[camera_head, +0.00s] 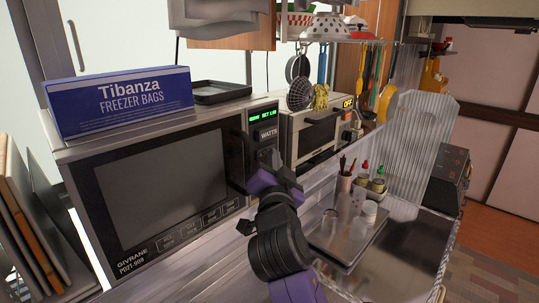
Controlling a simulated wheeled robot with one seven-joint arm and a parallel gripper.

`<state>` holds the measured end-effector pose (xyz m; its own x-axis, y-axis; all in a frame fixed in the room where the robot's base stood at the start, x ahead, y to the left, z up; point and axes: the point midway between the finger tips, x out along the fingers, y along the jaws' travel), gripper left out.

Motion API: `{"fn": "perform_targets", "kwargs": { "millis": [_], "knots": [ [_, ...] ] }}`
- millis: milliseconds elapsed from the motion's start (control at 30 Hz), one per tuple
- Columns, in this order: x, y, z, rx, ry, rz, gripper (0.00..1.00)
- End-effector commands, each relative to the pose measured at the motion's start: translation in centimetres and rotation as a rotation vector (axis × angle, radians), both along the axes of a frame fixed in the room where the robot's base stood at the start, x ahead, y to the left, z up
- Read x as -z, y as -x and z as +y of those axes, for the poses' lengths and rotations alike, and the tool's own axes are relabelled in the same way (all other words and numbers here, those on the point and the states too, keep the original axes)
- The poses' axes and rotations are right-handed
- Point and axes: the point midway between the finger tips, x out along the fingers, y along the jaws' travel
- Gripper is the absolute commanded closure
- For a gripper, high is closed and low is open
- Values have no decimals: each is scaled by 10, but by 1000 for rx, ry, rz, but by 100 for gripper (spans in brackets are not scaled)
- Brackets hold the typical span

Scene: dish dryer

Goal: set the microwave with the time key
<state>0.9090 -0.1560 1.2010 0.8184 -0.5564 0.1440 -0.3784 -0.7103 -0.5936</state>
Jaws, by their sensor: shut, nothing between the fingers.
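The microwave (160,188) stands at the left, with a dark door window and the name GIVRANE at its lower left. Its green-lit display (263,116) is at the upper right of the front, with a dial marked WATTS (266,134) below it. A row of keys (190,229) runs along the bottom edge of the front; their labels are too small to read, so I cannot tell which is the time key. My gripper (246,187) is shut and empty, in front of the microwave's right side. It hides the lower part of the control panel. I cannot tell whether it touches the front.
A blue freezer-bag box (122,101) and a dark tray (220,92) lie on top of the microwave. A toaster oven (318,128) stands to the right behind. A metal tray (345,240) with bottles and a utensil cup is right of my arm. Boards (22,225) stand at far left.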

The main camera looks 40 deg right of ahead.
Motion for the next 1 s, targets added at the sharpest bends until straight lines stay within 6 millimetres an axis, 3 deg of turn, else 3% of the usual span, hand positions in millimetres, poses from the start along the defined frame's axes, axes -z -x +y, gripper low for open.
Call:
{"fn": "perform_targets", "kwargs": {
  "millis": [667, 1000],
  "knots": [
    [0, -4, 1, -1, 0, 1, 100],
    [1, 10, -1, -1, -2, 1, 100]
  ]
}}
